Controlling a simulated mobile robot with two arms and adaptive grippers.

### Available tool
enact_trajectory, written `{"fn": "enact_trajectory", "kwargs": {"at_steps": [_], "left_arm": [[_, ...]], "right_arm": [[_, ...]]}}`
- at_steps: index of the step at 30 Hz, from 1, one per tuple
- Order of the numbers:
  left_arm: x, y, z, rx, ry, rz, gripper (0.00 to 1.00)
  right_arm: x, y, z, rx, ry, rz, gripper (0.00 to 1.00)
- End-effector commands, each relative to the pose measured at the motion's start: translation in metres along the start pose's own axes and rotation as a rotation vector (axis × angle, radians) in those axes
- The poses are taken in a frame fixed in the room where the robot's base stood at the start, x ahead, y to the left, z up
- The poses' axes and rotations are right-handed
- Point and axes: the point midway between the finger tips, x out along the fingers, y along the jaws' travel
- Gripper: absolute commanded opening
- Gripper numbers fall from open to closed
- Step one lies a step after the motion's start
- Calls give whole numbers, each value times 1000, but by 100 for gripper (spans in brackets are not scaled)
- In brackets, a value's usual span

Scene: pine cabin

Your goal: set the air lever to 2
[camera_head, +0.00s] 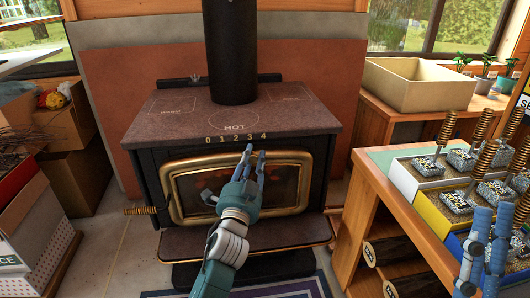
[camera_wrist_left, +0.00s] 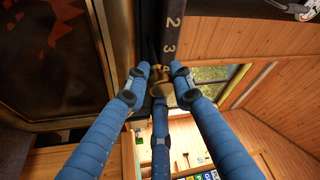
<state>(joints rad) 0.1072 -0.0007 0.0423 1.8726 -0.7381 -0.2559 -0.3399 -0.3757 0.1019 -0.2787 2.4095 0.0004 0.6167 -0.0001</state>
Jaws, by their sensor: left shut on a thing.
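The black stove (camera_head: 235,115) has a gold scale (camera_head: 236,137) from 0 to 4 on its top's front edge. My left gripper (camera_head: 254,153) reaches up to the right part of this scale, near 3 and 4. In the left wrist view, its blue fingers (camera_wrist_left: 160,88) are closed around the brass knob of the air lever (camera_wrist_left: 159,74).
The stove's glass door (camera_head: 190,185) is below the scale, with a coiled handle (camera_head: 140,211) at the left. A wooden bench (camera_head: 400,215) with trays of spring-handled tools (camera_head: 430,165) stands at the right. Cardboard boxes (camera_head: 65,130) are at the left.

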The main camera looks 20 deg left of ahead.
Motion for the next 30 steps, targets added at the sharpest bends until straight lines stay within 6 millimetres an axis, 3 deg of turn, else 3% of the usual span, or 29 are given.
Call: {"fn": "enact_trajectory", "kwargs": {"at_steps": [3, 9, 13, 22, 23, 24, 25, 30], "left_arm": [[-5, -12, 12, 1, -1, 0, 0], [-11, -21, 25, 1, 1, -1, 0], [-13, -23, 29, 0, 1, -1, 0], [-13, -23, 29, -1, 2, -1, 0], [-13, -23, 29, -1, 2, -1, 29], [-13, -23, 29, -1, 2, -1, 37], [-13, -23, 29, -1, 2, -1, 42], [-13, -22, 29, -1, 1, -1, 42]], "right_arm": [[3, 3, 34, -9, -158, 4, 40], [-7, 8, 78, -19, -351, 11, 40], [-12, 9, 89, -21, -403, 13, 40], [-13, 9, 90, -21, -407, 13, 40], [-13, 9, 90, -21, -407, 13, 40], [-13, 9, 90, -21, -407, 13, 40], [-13, 9, 90, -21, -406, 13, 40], [-13, 9, 90, -21, -406, 13, 40]]}}
